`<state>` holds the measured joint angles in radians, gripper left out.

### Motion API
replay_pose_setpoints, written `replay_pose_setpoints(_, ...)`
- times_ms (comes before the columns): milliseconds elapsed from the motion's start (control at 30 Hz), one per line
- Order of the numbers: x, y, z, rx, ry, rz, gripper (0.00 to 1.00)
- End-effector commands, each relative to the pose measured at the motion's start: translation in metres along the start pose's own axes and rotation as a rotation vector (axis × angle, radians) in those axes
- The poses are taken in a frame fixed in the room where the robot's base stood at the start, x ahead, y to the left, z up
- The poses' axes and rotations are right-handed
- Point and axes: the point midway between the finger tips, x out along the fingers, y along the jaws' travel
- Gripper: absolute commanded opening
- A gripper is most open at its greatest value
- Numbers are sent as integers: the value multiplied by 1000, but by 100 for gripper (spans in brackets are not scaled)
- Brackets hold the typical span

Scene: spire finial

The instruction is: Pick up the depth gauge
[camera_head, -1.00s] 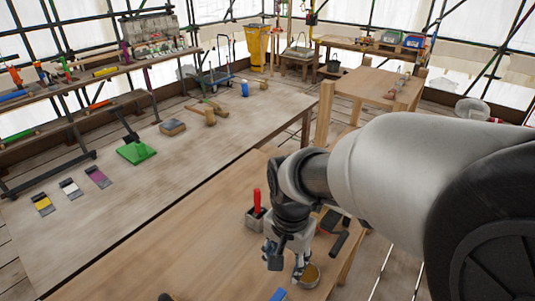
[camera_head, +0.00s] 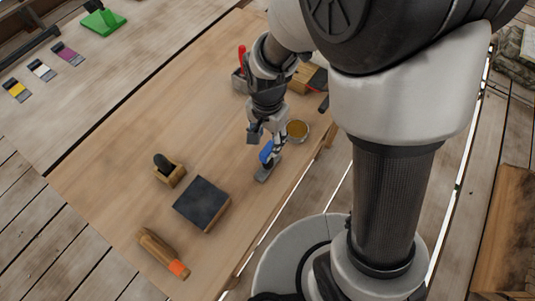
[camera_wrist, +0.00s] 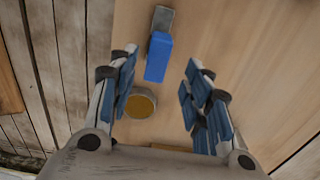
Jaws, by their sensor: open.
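A blue piece (camera_head: 266,151) with a flat grey plate (camera_head: 266,170) lies on the wooden bench near its right edge; it looks most like the depth gauge, but I cannot be sure. In the wrist view the blue part (camera_wrist: 158,57) lies ahead of and between my fingers, with the grey plate (camera_wrist: 162,18) beyond it. My gripper (camera_head: 265,142) is open and empty, pointing down above the bench close to the blue piece. In the wrist view my open gripper (camera_wrist: 160,88) shows a finger on each side.
A round tin of amber contents (camera_head: 297,130) stands right beside my gripper. A wooden holder (camera_head: 170,174), a dark-topped block (camera_head: 202,204) and an orange-ended wooden tool (camera_head: 162,252) lie left and nearer. A red-handled tool (camera_head: 241,55) stands behind. The bench's left middle is clear.

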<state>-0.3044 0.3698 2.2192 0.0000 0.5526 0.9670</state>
Motion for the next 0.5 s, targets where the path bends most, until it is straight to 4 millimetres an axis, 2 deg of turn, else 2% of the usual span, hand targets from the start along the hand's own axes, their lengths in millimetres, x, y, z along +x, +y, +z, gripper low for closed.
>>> replay_pose_setpoints(167, 17, 2, 2, 0, -1, 2, 45)
replay_pose_setpoints(333, 45, 4, 3, 0, -2, 3, 45)
replay_pose_setpoints(500, 52, 4, 3, 0, 0, 0, 45)
